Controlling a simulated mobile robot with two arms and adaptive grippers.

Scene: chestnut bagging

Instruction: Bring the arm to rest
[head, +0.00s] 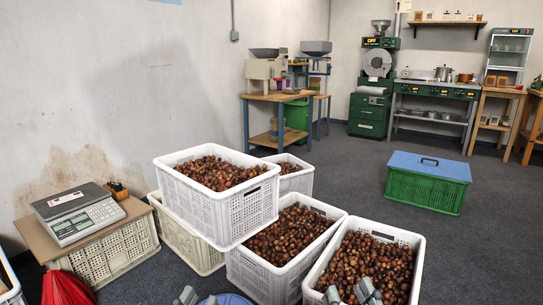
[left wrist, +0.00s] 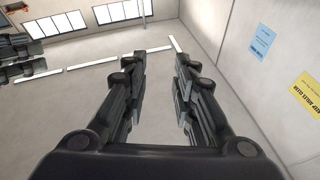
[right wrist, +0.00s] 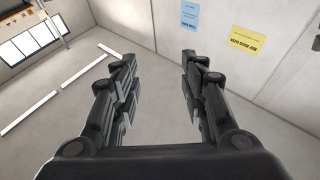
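My right gripper (head: 350,293) shows at the bottom edge of the head view, its two fingertips apart in front of the chestnut crate at the right. In the right wrist view my right gripper (right wrist: 157,88) is open, with nothing between its fingers. My left gripper (left wrist: 160,85) is open and empty in the left wrist view, with a narrower gap. Only its grey tips show at the bottom of the head view, left of the right gripper. Both wrist views show pale room surfaces, windows and wall notices beyond the fingers, with no object near them.
White crates of chestnuts (head: 335,217) (head: 420,288) stand close in front, one stacked higher (head: 240,225). A scale (head: 75,215) sits on a board at left. A red item (head: 66,287) and a blue rim (head: 235,299) lie low. A green crate (head: 420,195) stands on open floor at right.

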